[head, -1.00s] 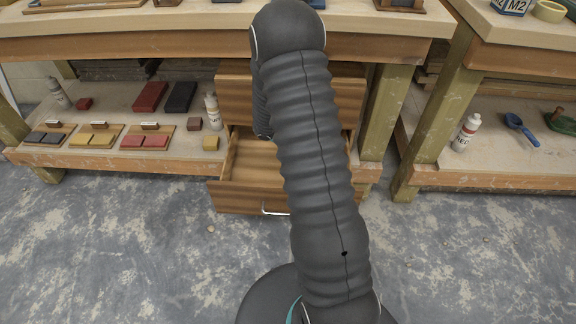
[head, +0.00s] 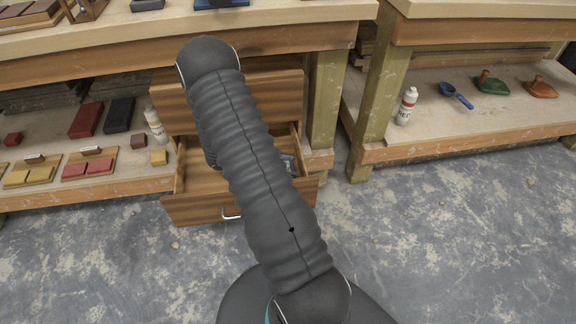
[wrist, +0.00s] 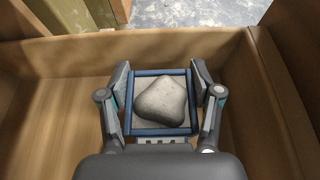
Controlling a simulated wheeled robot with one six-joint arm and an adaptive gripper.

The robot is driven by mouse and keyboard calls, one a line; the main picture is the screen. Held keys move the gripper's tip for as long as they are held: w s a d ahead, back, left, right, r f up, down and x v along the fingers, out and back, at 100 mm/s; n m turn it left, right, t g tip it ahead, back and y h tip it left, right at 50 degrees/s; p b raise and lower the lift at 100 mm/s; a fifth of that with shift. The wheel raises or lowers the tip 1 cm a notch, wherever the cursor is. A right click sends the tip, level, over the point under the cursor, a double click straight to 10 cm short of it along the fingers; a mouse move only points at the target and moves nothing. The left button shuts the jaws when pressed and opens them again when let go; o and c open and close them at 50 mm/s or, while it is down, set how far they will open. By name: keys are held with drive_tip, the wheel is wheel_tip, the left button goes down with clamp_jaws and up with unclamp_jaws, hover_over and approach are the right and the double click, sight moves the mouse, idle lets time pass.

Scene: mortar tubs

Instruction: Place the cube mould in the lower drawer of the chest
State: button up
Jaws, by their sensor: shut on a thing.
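The cube mould (wrist: 152,73) is a square blue frame with a rounded grey lump inside, seen from above in the wrist view. My gripper (wrist: 160,97) is shut on it, one finger on each side. The mould is within the walls of the open lower drawer (wrist: 55,135), near its right wall; I cannot tell whether it touches the drawer floor. In the head view the open lower drawer (head: 200,209) shows below the chest's upper drawer front. A small bluish part of the mould (head: 288,163) shows inside it, right of my arm. My arm hides my gripper there.
A bench leg (head: 325,125) stands close to the right of the chest. The floor in front is clear.

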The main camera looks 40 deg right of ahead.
drive_tip(key=o, duration=1.4)
drive_tip(key=shift+f, duration=0.1)
drive_tip(key=shift+o, duration=0.2)
